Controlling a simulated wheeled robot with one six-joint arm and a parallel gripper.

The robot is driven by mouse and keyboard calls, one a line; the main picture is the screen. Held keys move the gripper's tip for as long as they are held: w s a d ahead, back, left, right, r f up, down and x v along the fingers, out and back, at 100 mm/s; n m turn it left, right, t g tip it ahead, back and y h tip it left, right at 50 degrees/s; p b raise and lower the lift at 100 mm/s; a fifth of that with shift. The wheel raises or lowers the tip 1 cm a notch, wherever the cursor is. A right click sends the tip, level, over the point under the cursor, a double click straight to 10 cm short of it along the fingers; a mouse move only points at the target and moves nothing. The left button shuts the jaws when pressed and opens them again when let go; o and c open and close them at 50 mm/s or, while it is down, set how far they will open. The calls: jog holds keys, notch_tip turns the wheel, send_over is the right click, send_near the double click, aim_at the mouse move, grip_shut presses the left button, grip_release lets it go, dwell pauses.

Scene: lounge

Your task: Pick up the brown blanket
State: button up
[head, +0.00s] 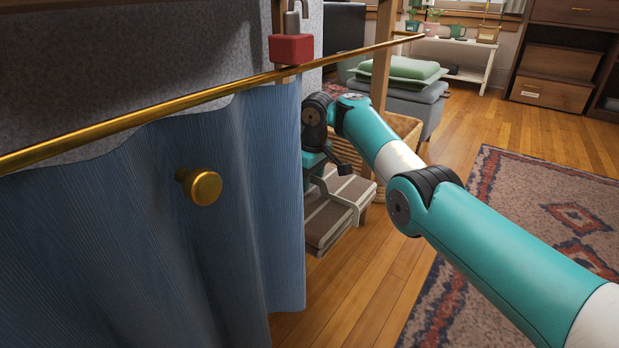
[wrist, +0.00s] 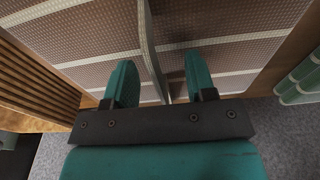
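The brown blanket (head: 326,222) is folded, with pale stripes, and lies low beside the blue curtain in the head view. It fills the top of the wrist view (wrist: 215,30), where a raised fold or edge (wrist: 150,45) runs between the fingers. My gripper (wrist: 159,62) is open, its two teal fingers apart over the blanket, with gaps on both sides of the fold. In the head view my arm's wrist hangs above the blanket, and the fingertips are hard to make out there.
A blue curtain (head: 215,150) on a gold rod (head: 200,96) fills the left, with a red padlock (head: 290,49) above. A wicker basket (head: 403,127) and grey ottoman (head: 415,105) stand behind. A patterned rug (head: 540,190) lies right. Slatted wood (wrist: 35,75) flanks the blanket.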

jog(key=r+p, duration=0.1)
jog(key=r, duration=0.1)
jog(key=r+p, duration=0.2)
jog(key=r, duration=0.1)
jog(key=r+p, duration=0.2)
jog(key=shift+s+d+r, duration=0.2)
jog(key=shift+s+d, duration=0.05)
jog(key=shift+d, duration=0.15)
